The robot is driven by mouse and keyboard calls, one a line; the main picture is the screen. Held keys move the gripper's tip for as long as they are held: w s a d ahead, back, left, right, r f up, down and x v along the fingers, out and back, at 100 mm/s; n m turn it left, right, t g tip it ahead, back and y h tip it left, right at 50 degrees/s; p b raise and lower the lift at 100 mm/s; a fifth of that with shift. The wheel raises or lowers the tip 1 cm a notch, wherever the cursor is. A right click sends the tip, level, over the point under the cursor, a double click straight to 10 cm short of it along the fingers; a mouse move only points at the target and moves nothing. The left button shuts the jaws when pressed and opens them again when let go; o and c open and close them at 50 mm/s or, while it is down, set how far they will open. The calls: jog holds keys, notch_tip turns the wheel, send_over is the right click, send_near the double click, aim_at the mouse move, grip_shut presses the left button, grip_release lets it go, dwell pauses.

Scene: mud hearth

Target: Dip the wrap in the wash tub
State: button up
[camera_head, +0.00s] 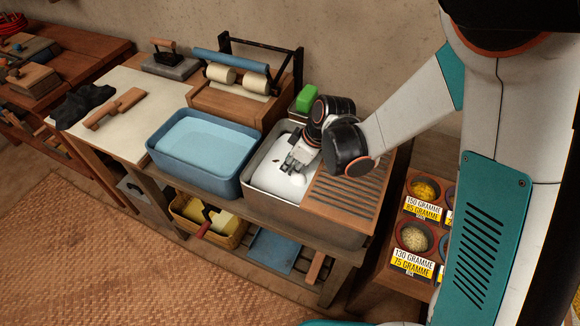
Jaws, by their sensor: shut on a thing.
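My gripper (291,164) reaches down into a metal-rimmed tub (250,176) with pale white contents, left of a slatted wooden board. It is shut on a small white thing (298,181) low in that tub. The thing blends with the pale contents, so I cannot tell its outline or whether it is the wrap. A blue tub (157,160) of light blue water stands just left of that tub, with my gripper clear of it. I cannot tell for certain which of the two is the wash tub. A crumpled dark cloth (82,104) lies on the far left of the worktop.
The slatted board (345,198) is close to my arm. A roller wringer (240,75) and a green block (306,98) stand behind the tubs. A wooden tool (115,108) lies at left. Labelled bowls (415,238) are lower right. A basket (208,222) sits below.

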aim_at(293, 166)
jog(key=shift+w+d+f, duration=0.15)
jog(key=shift+w+f, duration=0.05)
jog(key=shift+w, duration=0.2)
jog(key=shift+s+a+r, duration=0.2)
jog(key=shift+s+r, duration=0.1)
jog(key=shift+s, duration=0.3)
jog(key=shift+s+a+r, duration=0.2)
jog(key=shift+s+r, duration=0.1)
jog(key=shift+s, duration=0.25)
jog(key=shift+w+d+f, duration=0.2)
jog(key=shift+w+f, duration=0.1)
jog(key=shift+w, duration=0.3)
jog(key=shift+w+d+f, duration=0.2)
jog(key=shift+w+f, duration=0.1)
jog(key=shift+w, duration=0.25)
jog(key=shift+s+a+r, duration=0.2)
jog(key=shift+s+r, duration=0.15)
jog(key=shift+s, duration=0.25)
jog(key=shift+s+a+r, duration=0.2)
jog(key=shift+s+r, duration=0.1)
jog(key=shift+s, duration=0.25)
jog(key=shift+w+d+f, duration=0.2)
jog(key=shift+w+f, duration=0.15)
jog(key=shift+w, duration=0.25)
jog(key=shift+w+d+f, duration=0.2)
jog(key=shift+w+f, duration=0.1)
jog(key=shift+w, duration=0.25)
dwell(0.3)
